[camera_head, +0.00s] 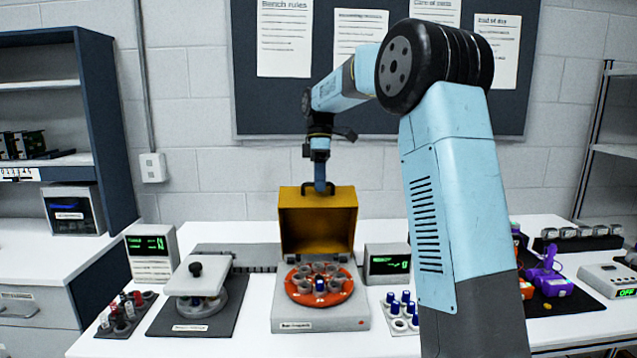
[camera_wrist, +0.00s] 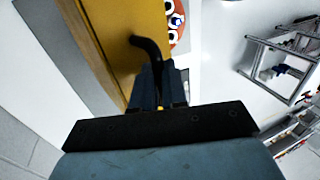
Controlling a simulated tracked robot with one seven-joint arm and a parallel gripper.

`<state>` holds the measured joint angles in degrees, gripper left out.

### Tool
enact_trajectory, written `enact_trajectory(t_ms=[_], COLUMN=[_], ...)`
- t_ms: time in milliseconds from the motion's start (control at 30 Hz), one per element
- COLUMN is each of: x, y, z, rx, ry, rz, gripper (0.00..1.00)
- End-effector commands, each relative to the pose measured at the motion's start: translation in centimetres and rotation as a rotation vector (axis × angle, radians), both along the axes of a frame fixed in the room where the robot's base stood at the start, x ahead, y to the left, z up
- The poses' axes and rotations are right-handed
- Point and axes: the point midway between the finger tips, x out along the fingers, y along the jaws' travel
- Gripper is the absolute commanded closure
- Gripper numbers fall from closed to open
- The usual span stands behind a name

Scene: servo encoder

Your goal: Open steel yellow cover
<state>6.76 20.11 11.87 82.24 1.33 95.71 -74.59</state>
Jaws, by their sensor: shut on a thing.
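The yellow cover (camera_head: 317,222) stands raised, hinged at the back of a light grey device (camera_head: 320,322) on the bench. Under it an orange round rotor (camera_head: 320,285) with several grey wells and one blue-capped tube (camera_head: 320,286) is exposed. My gripper (camera_head: 320,186) is at the top edge of the cover. In the wrist view my gripper (camera_wrist: 158,85) is shut on the cover's dark curved handle (camera_wrist: 148,47), with the yellow cover (camera_wrist: 110,40) beside it. Part of the orange rotor (camera_wrist: 178,25) shows past the cover. The contact between fingers and handle is partly hidden.
A second device with a light lid (camera_head: 197,277) stands left on a dark mat. Display boxes (camera_head: 152,252) and (camera_head: 387,264) flank the middle. A rack of blue-capped tubes (camera_head: 402,308) is at the right, and a tube rack (camera_head: 124,314) at the left. My arm hides part of the right bench.

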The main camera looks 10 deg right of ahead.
Motion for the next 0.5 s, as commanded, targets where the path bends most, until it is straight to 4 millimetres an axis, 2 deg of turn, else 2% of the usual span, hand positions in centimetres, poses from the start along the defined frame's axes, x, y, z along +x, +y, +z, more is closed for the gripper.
enact_trajectory(t_ms=[133, 167, 200, 400, 500], x=[0.0, -0.01, -0.01, -0.04, -0.05], y=[-0.12, -0.06, 0.0, 0.33, 0.45], z=[-0.32, -0.31, -0.27, -0.1, -0.06], rx=[-0.005, -0.005, -0.005, -0.003, -0.003], ry=[0.005, 0.005, 0.005, 0.002, 0.001], rz=[0.0, 0.001, 0.002, 0.006, 0.007], gripper=[1.0, 0.85, 0.81, 0.62, 0.62])
